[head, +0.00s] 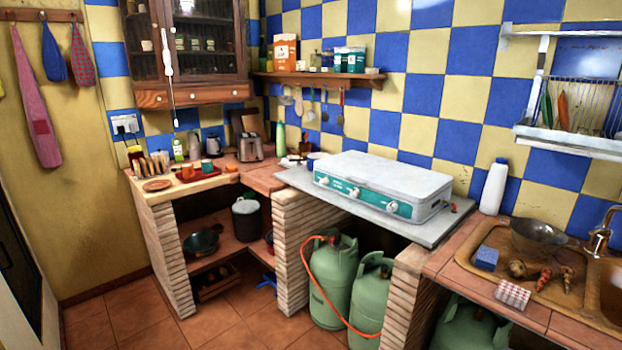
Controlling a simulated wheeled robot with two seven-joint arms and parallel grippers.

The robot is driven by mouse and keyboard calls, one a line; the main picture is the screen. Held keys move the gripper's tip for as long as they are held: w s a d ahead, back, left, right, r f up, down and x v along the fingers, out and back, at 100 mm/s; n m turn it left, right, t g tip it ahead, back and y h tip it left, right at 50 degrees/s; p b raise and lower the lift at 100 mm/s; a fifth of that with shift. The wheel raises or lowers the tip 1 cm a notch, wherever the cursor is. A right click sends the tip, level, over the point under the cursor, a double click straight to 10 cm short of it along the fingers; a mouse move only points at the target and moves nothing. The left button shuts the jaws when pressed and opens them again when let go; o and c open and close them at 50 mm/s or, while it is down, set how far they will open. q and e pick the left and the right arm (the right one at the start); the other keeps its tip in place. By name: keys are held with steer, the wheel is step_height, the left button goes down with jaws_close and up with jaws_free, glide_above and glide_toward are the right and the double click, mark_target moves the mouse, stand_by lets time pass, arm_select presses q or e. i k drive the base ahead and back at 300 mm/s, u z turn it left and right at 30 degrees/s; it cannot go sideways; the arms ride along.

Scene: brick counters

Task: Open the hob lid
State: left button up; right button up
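The hob (360,203) stands on a grey slab between the brick counters, against the blue and yellow tiled wall. Its flat white lid (385,174) is down and covers the top. The front has a teal panel with several white knobs. Neither of my grippers shows in the head view, and nothing touches the lid.
Green gas bottles (334,280) with an orange hose stand under the slab. A white bottle (494,187) stands right of the hob, near a sink (603,290). A toaster (250,148) stands to the left. A shelf (318,78) and dish rack (575,138) hang above.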

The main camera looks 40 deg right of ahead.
mark_target(417, 185)
steer(key=z, duration=0.55)
steer(key=i, duration=1.35)
steer(key=z, duration=0.95)
